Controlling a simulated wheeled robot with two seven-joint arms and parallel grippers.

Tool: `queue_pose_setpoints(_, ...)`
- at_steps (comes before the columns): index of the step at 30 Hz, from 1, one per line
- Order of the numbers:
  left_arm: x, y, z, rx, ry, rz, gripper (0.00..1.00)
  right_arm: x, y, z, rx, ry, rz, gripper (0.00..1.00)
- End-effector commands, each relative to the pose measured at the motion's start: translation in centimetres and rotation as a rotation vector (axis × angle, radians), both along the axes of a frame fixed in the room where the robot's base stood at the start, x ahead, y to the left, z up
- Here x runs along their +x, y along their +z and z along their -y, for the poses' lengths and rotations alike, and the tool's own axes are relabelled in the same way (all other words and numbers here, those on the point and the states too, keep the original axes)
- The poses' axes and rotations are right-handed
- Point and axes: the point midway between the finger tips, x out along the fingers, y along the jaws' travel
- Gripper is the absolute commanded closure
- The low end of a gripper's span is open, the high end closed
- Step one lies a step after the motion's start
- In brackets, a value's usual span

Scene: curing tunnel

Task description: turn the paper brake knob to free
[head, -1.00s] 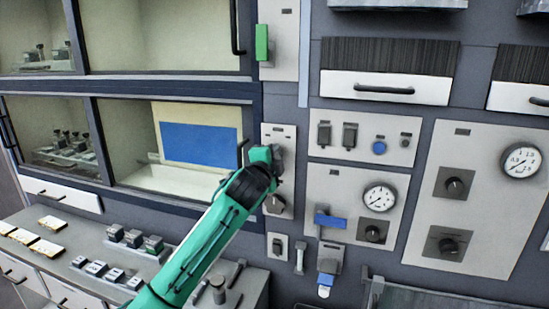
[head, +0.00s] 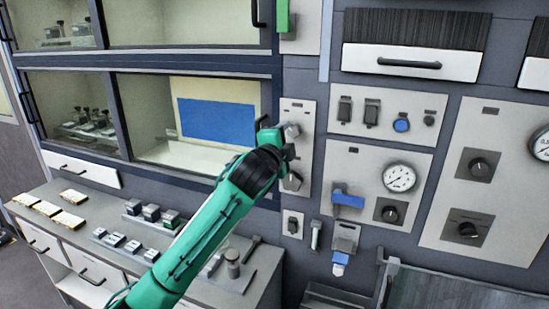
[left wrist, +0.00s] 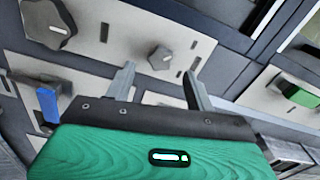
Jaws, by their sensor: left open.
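A narrow pale panel (head: 300,108) beside the glazed cabinet carries two grey knobs. The upper, smaller knob (head: 292,130) is partly hidden by my gripper; the lower, larger knob (head: 292,181) is partly hidden too. Their labels cannot be read, so I cannot tell which is the paper brake. My left gripper (head: 287,148) is in front of this panel. In the left wrist view its two fingers (left wrist: 158,84) are apart and empty, with the small lobed knob (left wrist: 161,57) showing between and just beyond the tips. The larger dark knob (left wrist: 48,22) is at upper left.
Right of the panel are a blue lever (head: 347,199), a dial gauge (head: 399,177) and further dark knobs (head: 390,212). A green handle (head: 282,16) sits above. A counter (head: 105,215) with small blocks lies lower left.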

Motion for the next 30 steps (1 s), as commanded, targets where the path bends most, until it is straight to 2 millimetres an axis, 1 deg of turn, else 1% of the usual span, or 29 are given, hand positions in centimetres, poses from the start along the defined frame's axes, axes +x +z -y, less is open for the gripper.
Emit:
queue_pose_setpoints(1, -1.0, -0.3, -0.3, 0.0, -0.001, 0.002, 0.45, 0.0, -0.7, 0.0, 0.0, 0.0, 0.0, 1.0)
queue_pose_setpoints(6, -4.0, -0.3, -1.3, -0.001, -0.001, 0.002, 0.45, 0.0, -1.7, 0.0, 0.0, 0.0, 0.0, 1.0)
queue_pose_setpoints(9, -5.5, -0.3, -1.8, 0.0, 0.0, 0.001, 0.45, 0.0, -2.2, 0.0, 0.0, 0.0, 0.0, 1.0)
queue_pose_setpoints(13, -7.0, -0.2, -2.3, -0.001, 0.0, 0.001, 0.45, 0.0, -2.6, 0.0, 0.0, 0.0, 0.0, 1.0)
queue_pose_setpoints(19, -8.0, 0.0, -2.6, -0.001, 0.001, 0.0, 0.45, 0.0, -2.8, 0.0, 0.0, 0.0, 0.0, 1.0)
queue_pose_setpoints(27, -8.0, 0.0, -2.6, -0.001, 0.001, -0.001, 0.45, 0.0, -2.8, 0.0, 0.0, 0.0, 0.0, 1.0)
queue_pose_setpoints(30, -8.1, -0.6, -2.7, -0.008, 0.002, -0.013, 0.45, 0.0, -2.8, 0.0, 0.0, 0.0, 0.0, 1.0)
